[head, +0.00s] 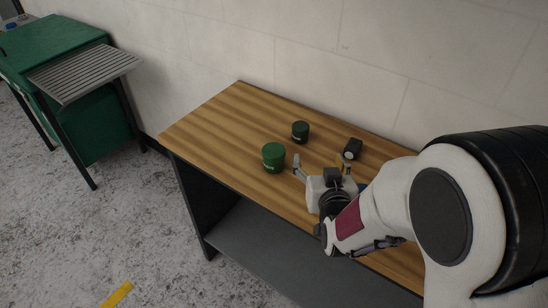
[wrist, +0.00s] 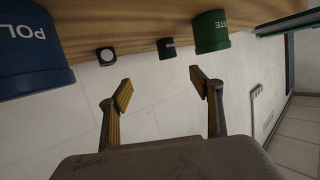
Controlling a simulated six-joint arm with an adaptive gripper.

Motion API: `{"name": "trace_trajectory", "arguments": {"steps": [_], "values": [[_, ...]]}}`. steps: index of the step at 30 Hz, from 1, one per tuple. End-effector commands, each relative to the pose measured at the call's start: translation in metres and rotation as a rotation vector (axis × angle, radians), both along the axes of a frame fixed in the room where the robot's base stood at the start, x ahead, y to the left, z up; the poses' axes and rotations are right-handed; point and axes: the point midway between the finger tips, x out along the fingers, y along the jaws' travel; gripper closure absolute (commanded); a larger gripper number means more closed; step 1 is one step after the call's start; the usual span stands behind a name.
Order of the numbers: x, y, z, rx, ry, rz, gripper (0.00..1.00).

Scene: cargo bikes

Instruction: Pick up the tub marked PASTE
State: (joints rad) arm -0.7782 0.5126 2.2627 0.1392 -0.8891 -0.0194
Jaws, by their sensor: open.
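A green tub stands upright on the wooden bench, left of my gripper in the head view (head: 273,158). The picture there is upside down, with the bench along the top.
A smaller dark green tub (head: 300,132) stands behind, its label too small to read. A dark object with a pale round end (head: 352,148) lies to the right. A blue tub (wrist: 35,50) marked "POL" is close at left in the wrist view. The bench's left end (head: 210,130) is clear.

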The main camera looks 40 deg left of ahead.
Motion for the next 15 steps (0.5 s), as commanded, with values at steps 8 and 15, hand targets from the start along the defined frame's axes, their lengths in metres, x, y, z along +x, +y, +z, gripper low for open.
{"name": "trace_trajectory", "arguments": {"steps": [8,15], "values": [[-0.028,0.049,-0.035,0.042,-0.076,0.073,0.35],[-0.051,0.074,-0.054,0.077,-0.131,0.116,0.35]]}}
